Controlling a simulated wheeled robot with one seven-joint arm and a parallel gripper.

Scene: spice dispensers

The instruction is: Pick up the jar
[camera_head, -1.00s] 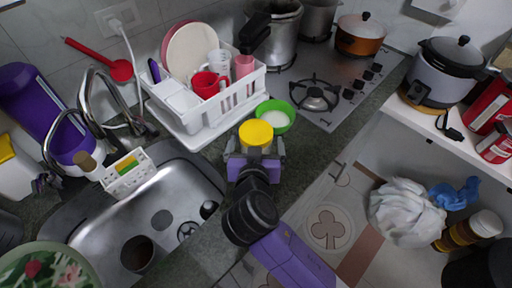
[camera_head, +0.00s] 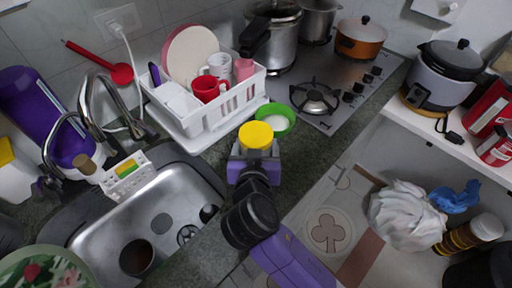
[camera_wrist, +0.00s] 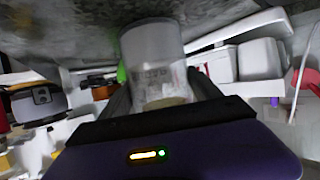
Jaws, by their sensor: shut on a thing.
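The jar (camera_head: 256,134) has a yellow lid and shows from above in the head view, over the counter between the sink and the green bowl. My gripper (camera_head: 255,153) is shut on the jar, with a finger at each side of it. In the wrist view the jar (camera_wrist: 155,62) is clear and see-through, and it sits between the fingers of my gripper (camera_wrist: 160,95). The counter shows at the top of that view. The jar's lower part is hidden by my gripper in the head view. I cannot tell whether its base touches the counter.
The green bowl (camera_head: 275,118) stands just behind the jar. A white dish rack (camera_head: 212,118) with plates and cups is behind to the left. The sink (camera_head: 150,220) is at left. The stove (camera_head: 335,85) is at back right. A white shelf (camera_head: 440,130) is at right.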

